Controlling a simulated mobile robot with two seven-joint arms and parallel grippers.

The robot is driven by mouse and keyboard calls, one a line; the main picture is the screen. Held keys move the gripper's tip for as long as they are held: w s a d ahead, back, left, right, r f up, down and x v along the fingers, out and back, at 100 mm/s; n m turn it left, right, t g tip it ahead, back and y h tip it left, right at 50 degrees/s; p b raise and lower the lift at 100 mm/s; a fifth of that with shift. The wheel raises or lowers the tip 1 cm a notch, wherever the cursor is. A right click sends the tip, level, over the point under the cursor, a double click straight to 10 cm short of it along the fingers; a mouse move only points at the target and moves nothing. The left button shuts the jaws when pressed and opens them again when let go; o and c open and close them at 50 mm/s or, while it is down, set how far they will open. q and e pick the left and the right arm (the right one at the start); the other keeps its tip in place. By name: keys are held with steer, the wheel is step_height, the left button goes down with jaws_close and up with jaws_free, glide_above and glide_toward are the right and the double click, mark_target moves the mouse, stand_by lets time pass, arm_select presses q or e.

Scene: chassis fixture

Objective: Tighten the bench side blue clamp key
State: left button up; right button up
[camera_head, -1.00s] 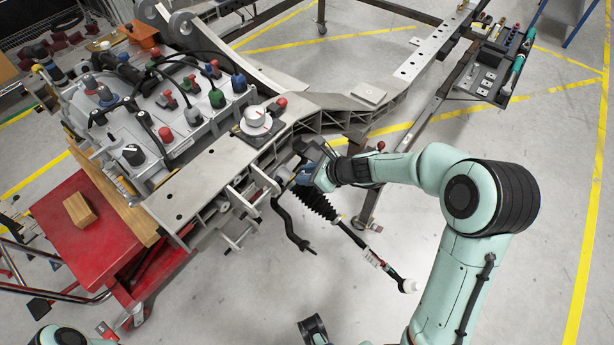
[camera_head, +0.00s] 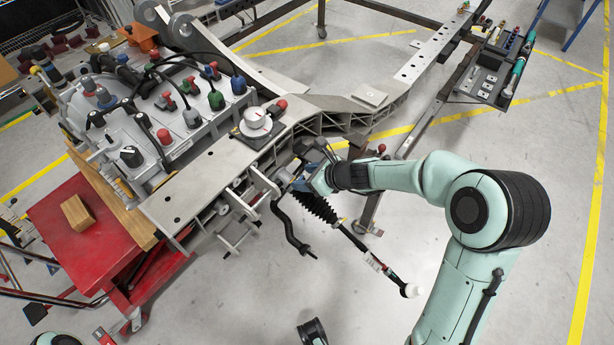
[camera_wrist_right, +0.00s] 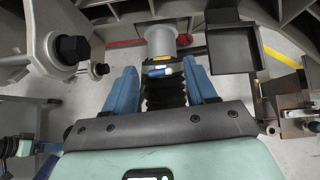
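My right gripper (camera_head: 305,188) is at the near side of the grey chassis frame (camera_head: 200,180), just above a black ribbed boot (camera_head: 318,208). In the right wrist view its two blue fingers (camera_wrist_right: 162,88) stand apart, one on each side of the boot. A small blue and silver piece (camera_wrist_right: 160,72), which looks like the clamp key, shows between the fingertips in front of a grey cylinder (camera_wrist_right: 160,42). A gap shows between it and each finger. In the head view the key cannot be made out behind the gripper.
A red cart (camera_head: 75,240) with a wooden block (camera_head: 77,212) stands at the left. A dark bent rod (camera_head: 288,228) hangs below the frame. In the right wrist view a bolt (camera_wrist_right: 72,48) is left of the fingers and a dark box (camera_wrist_right: 232,48) right.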

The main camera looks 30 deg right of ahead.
arm_select(q)
steer(key=r+p, duration=0.1)
steer(key=p, duration=0.1)
steer(key=s+r+p, duration=0.1)
steer(key=r+p, duration=0.1)
steer(key=shift+s+r+g, duration=0.1)
steer(key=shift+s+g, duration=0.1)
steer(key=shift+g, duration=0.2)
arm_select(e)
steer(key=v, duration=1.3)
steer(key=shift+s, duration=0.2)
